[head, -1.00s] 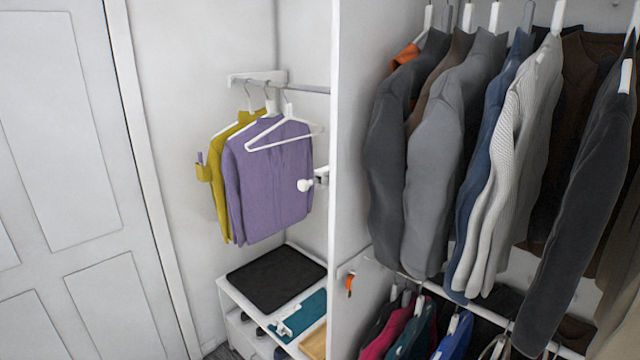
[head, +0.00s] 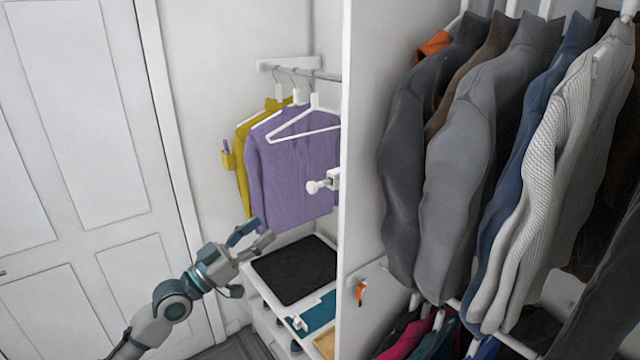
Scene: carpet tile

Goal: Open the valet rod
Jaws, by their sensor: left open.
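The valet rod appears to be the short white fitting with a rounded knob (head: 318,187) at the left face of the white wardrobe panel, in front of the purple sweater (head: 290,175). It sticks out to the left. My left gripper (head: 256,238) is open and empty, below and to the left of the knob and apart from it. It is in front of the lower edge of the hanging sweaters. My right gripper is not in view.
A tall white panel (head: 362,120) divides the sweaters from several hanging jackets (head: 465,140). Below the sweaters is a low shelf unit with a black mat (head: 296,268). An orange item (head: 361,292) hangs on the panel. A white door (head: 75,130) stands at left.

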